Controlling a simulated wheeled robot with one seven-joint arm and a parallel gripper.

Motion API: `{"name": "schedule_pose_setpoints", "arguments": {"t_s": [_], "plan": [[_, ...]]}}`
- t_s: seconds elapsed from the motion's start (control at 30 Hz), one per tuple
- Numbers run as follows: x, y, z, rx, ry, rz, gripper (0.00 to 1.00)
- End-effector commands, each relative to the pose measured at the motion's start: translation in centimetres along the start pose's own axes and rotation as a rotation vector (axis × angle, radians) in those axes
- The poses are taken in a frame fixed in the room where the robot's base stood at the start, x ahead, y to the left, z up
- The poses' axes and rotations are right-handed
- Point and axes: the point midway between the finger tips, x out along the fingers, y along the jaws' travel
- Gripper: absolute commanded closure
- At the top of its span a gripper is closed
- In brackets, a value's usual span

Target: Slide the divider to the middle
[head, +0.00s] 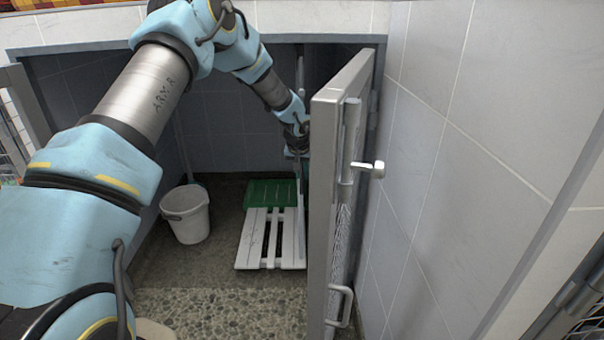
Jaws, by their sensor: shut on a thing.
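The divider (301,208) shows as a thin, pale upright strip inside the kennel, seen nearly edge-on. It stands right of the kennel's middle, by the open door, and its lower part is over the slatted board. My gripper (297,151) reaches in from above and is shut on the divider at about mid-height. The fingertips are small and partly hidden by the door's edge, so the exact hold is unclear. The space to the right of the divider is mostly hidden behind the door.
The metal-framed kennel door (325,200) stands open at the right, with a latch (367,168) sticking out. A white bucket (186,215) stands at the left. A white slatted board (262,240) and a green mat (268,191) lie on the floor. Floor between bucket and board is clear.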

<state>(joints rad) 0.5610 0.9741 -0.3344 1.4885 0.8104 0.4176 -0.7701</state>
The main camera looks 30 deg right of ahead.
Motion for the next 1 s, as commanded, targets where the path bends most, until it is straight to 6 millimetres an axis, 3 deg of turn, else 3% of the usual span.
{"name": "schedule_pose_setpoints", "arguments": {"t_s": [0.47,0.63,0.77,1.0], "plan": [[0.0,0.0,0.0,0.0,0.0,0.0,1.0],[-0.2,-1.0,0.1,-0.001,-0.001,-0.002,1.0],[-0.5,-3.2,0.5,-0.004,-0.001,-0.005,1.0],[-1.2,-10.2,1.7,-0.01,-0.003,-0.007,1.0]]}}
